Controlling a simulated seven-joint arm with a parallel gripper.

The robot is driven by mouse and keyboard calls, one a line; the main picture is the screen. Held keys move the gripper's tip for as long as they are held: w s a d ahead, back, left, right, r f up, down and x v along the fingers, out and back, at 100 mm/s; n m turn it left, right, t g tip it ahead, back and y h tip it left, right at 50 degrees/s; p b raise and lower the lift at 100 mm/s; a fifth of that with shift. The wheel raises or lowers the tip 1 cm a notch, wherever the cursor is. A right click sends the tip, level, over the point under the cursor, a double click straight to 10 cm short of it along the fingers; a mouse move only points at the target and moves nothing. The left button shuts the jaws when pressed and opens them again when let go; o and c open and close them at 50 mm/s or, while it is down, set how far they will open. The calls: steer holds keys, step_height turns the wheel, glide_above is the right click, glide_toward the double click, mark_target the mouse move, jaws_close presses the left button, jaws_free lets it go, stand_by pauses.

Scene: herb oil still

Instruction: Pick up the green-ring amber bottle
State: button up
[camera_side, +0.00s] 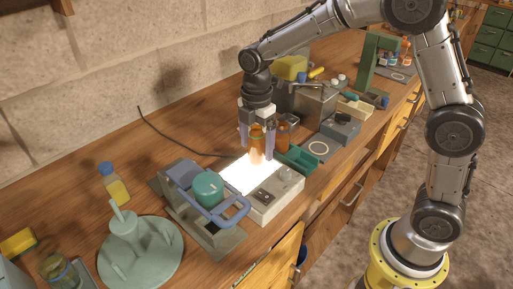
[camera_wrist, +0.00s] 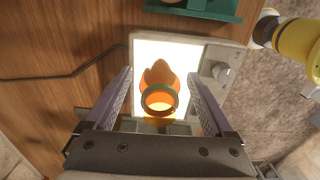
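An amber bottle (camera_wrist: 160,99) shows from above in the wrist view, over the glowing panel, with a dark greenish ring round its open mouth. In the side view this amber bottle (camera_side: 257,138) is between my gripper's fingers at the back of the lit panel. My gripper (camera_wrist: 160,76) is open, one finger on each side of the bottle, with a gap visible on both sides. In the side view my gripper (camera_side: 257,146) points down. The bottle's base contact is hard to make out against the glare.
The light box (camera_side: 272,197) has a knob side. A second amber bottle (camera_side: 282,134) stands close behind, near a green tray (camera_side: 298,160). A blue-handled press with a teal lid (camera_side: 207,187) stands left. A black cable (camera_wrist: 60,75) crosses the bench.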

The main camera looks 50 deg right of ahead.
jaws_close()
steer(key=shift+r, duration=0.2)
stand_by(0.3)
